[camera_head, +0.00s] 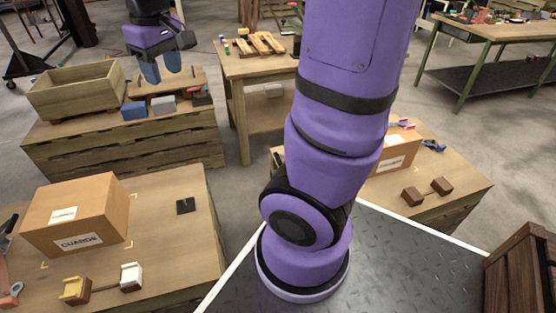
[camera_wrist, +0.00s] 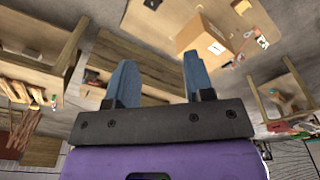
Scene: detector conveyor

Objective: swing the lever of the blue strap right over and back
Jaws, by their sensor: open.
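A small blue item (camera_head: 433,145), which looks like the blue strap's fitting, lies on the right-hand table, to the right of a cardboard box (camera_head: 396,156). It is too small to tell how its lever stands. My arm hides part of that box and table. My gripper (camera_head: 162,68) has blue fingers and is at the upper left, in front of a wooden stand with blocks, far from the blue item. In the wrist view, the two fingers (camera_wrist: 158,80) are wide apart with nothing between them. I cannot make out the blue strap there.
A large cardboard box (camera_head: 75,215) stands on the left table, with an orange tool (camera_head: 10,290) near it. An open wooden crate (camera_head: 75,92) is beside my gripper. Two brown blocks joined by a bar (camera_head: 428,191) lie on the right table. A dark wooden crate (camera_head: 522,270) stands lower right.

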